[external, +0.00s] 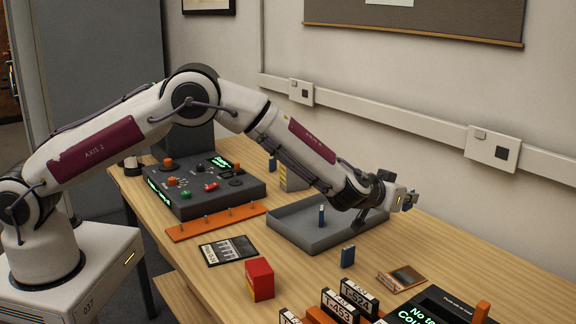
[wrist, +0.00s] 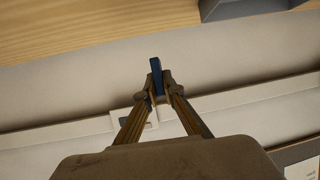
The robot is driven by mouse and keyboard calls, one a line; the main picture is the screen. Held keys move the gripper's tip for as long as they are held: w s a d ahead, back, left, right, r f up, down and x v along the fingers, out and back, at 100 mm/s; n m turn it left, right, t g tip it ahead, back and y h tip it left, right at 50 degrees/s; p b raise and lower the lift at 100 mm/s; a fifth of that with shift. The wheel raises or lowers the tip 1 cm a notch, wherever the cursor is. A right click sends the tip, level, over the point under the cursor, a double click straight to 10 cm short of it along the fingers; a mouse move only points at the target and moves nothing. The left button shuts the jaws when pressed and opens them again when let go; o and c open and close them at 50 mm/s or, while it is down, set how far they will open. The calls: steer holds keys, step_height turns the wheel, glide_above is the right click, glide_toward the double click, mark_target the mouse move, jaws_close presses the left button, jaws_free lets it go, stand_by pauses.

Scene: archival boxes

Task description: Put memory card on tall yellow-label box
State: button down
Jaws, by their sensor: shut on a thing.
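My gripper (external: 408,201) is raised above the far right of the table, near the wall, with its fingers pointing right. It is shut on a slim dark blue piece, apparently the memory card (wrist: 156,76), which sticks out between the fingertips in the wrist view. In the external view the card is small and hard to make out at the fingertips. A grey upright box (external: 292,180) with a yellowish face stands behind my forearm, partly hidden; it may be the tall yellow-label box. A red box (external: 260,279) with a yellow strip on its side stands at the front.
A grey tray (external: 290,242) holds a small blue piece (external: 321,215). Another blue piece (external: 348,256) stands to its right. A dark control panel (external: 205,186), an orange strip with pegs (external: 215,223) and labelled black cartridges (external: 350,300) also occupy the table. The wall (external: 440,95) is close behind.

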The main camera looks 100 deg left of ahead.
steer(key=s+a+r+n+g+y, duration=0.15)
steer(key=s+a+r, duration=0.25)
steer(key=s+a, duration=0.45)
steer(key=s+a+r+n+g, duration=0.2)
steer(key=s+a+r+g, duration=0.15)
steer(key=s+a, duration=0.45)
steer(key=s+a+r+n+g+y, duration=0.1)
steer(key=s+a+r+n, duration=0.1)
steer(key=s+a+r, duration=0.6)
steer(key=s+a+f+n+g, duration=0.2)
steer(key=s+a, duration=0.3)
steer(key=s, duration=0.2)
steer(key=shift+s, duration=0.4)
steer(key=shift+f, duration=0.1)
steer(key=shift+f, duration=3.1)
steer(key=shift+f, duration=1.9)
steer(key=shift+f, duration=0.15)
